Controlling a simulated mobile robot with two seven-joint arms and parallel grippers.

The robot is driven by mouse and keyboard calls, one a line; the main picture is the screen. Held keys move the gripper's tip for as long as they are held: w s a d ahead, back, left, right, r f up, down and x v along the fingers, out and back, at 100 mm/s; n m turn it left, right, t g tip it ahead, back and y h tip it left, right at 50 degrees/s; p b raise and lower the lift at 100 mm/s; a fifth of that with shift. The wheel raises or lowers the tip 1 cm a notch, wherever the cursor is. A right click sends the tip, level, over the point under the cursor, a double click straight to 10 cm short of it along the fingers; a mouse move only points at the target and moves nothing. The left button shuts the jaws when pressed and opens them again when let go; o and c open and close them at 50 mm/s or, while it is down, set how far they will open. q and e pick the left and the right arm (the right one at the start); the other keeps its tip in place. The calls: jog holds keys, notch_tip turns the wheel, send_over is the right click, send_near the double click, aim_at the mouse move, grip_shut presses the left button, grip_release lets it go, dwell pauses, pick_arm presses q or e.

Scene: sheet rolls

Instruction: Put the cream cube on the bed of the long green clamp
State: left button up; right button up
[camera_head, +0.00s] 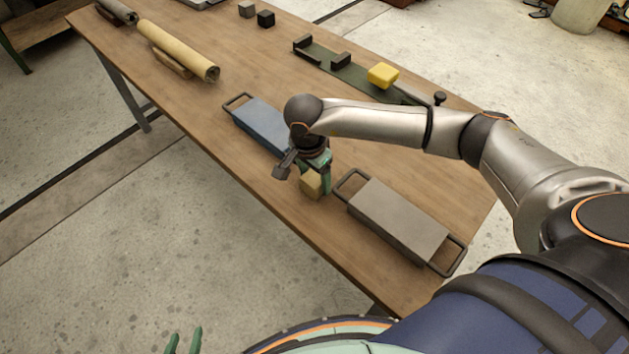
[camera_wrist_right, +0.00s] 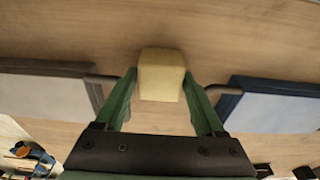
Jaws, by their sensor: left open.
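The cream cube (camera_head: 311,185) is at the table's near edge, between the blue-topped and grey trays. In the right wrist view the cube (camera_wrist_right: 161,75) lies between the green fingertips of my right gripper (camera_head: 313,172), very close to both. Whether they press on it, or whether it touches the table, I cannot tell. The long green clamp (camera_head: 321,54) lies toward the back of the table, with dark blocks on its bed and a black knob at its right end. A yellow block (camera_head: 383,75) sits on the clamp. My left gripper (camera_head: 184,341) is open and empty at the bottom edge.
The blue-topped tray (camera_head: 257,123) and grey tray (camera_head: 398,218) have handles flanking the cube. My right arm crosses in front of the clamp's right part. A rolled sheet (camera_head: 178,49) and two small dark cubes (camera_head: 266,18) lie farther back. The table's middle left is clear.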

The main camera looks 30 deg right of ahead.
aim_at(315, 175)
grip_shut()
dwell(0.3)
jog(key=shift+r, duration=0.15)
jog(key=shift+r, duration=0.3)
notch_tip(315, 175, up, 2)
jog(key=shift+w+r+b, duration=0.1)
jog(key=shift+b, duration=0.2)
jog(key=s+d+r+b, duration=0.1)
jog(key=s+d+r, duration=0.2)
jog(key=s+r, duration=0.7)
jog(key=s, duration=0.3)
jog(key=shift+s+d, duration=0.15)
jog(key=shift+s, duration=0.25)
